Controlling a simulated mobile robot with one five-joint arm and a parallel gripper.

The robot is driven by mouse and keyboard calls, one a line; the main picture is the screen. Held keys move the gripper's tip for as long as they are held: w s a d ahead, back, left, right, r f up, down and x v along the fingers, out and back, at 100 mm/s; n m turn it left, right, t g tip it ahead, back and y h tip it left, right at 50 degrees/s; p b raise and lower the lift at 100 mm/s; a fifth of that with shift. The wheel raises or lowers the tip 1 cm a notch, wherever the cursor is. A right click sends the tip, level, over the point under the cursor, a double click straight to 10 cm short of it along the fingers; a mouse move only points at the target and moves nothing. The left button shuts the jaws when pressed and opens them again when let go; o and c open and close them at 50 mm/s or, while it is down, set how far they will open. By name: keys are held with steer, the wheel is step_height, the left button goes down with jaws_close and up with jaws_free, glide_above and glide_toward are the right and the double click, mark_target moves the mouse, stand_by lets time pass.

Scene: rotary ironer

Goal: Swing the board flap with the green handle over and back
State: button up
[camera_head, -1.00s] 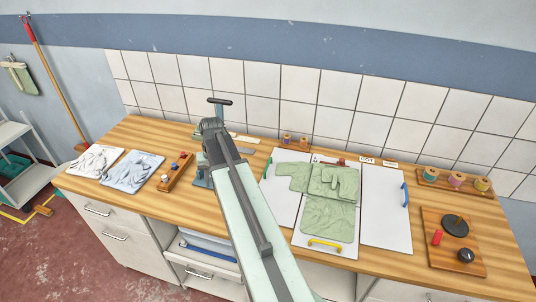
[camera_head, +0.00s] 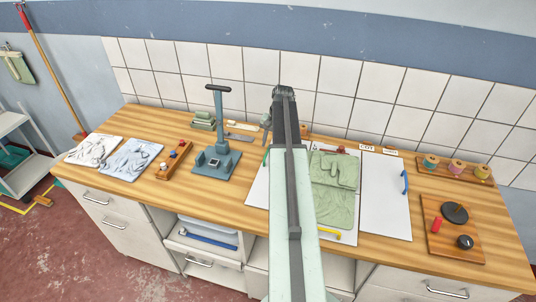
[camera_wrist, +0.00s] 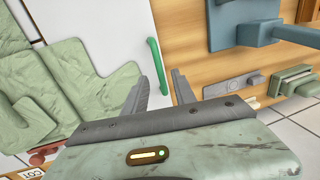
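The board has white flaps. The left flap (camera_head: 256,190) has a green handle (camera_head: 265,158) at its upper left edge, partly beside my arm. A folded green garment (camera_head: 335,185) lies on the middle board, which has a yellow handle (camera_head: 330,233). The right flap (camera_head: 385,205) has a blue handle (camera_head: 404,182). My gripper (camera_head: 268,116) is above the board's back left, near the green handle. In the wrist view my gripper (camera_wrist: 160,76) is open and empty. The green handle (camera_wrist: 157,65) shows between and beyond its fingertips; contact cannot be told.
A blue-grey press (camera_head: 216,160) with a tall lever stands left of the board. A wooden tray (camera_head: 174,160) and two folded cloths lie farther left. Thread spools (camera_head: 457,169) and a wooden board (camera_head: 452,230) with dark discs are at the right. A tiled wall stands behind.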

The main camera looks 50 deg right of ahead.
steer(key=f, duration=0.1)
steer(key=f+b, duration=0.1)
steer(key=shift+w+a+f, duration=0.1)
steer(key=shift+w+f, duration=0.1)
steer(key=shift+f, duration=0.15)
steer(key=shift+r, duration=0.15)
jaws_close()
steer(key=shift+s+a, duration=0.1)
steer(key=shift+a, duration=0.05)
stand_by(0.8)
